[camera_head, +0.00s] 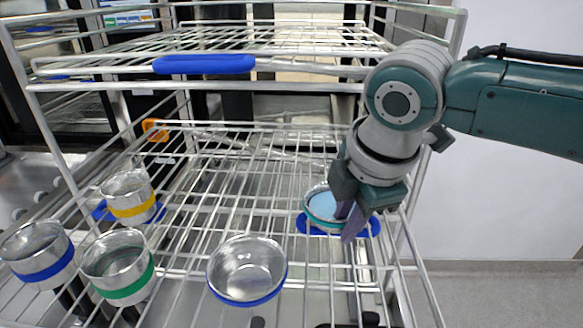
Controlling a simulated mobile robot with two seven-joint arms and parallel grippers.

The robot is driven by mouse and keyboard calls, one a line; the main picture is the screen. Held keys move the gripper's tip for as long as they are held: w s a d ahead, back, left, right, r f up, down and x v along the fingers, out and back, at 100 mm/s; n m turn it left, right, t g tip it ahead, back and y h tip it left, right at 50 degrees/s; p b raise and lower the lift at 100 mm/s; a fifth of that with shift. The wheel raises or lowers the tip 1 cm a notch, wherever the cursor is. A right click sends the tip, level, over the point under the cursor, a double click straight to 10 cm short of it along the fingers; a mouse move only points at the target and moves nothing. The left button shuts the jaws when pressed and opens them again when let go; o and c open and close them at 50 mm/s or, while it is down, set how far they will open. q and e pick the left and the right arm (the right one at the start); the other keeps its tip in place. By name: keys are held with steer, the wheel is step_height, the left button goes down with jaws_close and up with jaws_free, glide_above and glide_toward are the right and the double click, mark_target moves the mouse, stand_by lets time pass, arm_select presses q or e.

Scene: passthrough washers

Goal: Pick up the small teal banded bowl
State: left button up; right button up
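The small teal banded bowl (317,209) stands on the wire rack right of the middle, with a pale blue inside and a teal band. It sits above a blue strip on the rack. My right gripper (349,221) reaches down from the right to the bowl's right side, with its purple-grey fingers at the rim. The fingers and gripper body hide the bowl's right part. I cannot tell whether the fingers are closed on the rim. My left gripper is out of view.
Left on the rack are a yellow-banded bowl (128,194), a blue-banded bowl (37,252) and a green-banded bowl (119,266). Another bowl with a blue band (247,270) stands front middle. An upper wire shelf with a blue handle (204,64) overhangs the back.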

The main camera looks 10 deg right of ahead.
steer(key=shift+f, duration=0.1)
jaws_close()
stand_by(1.4)
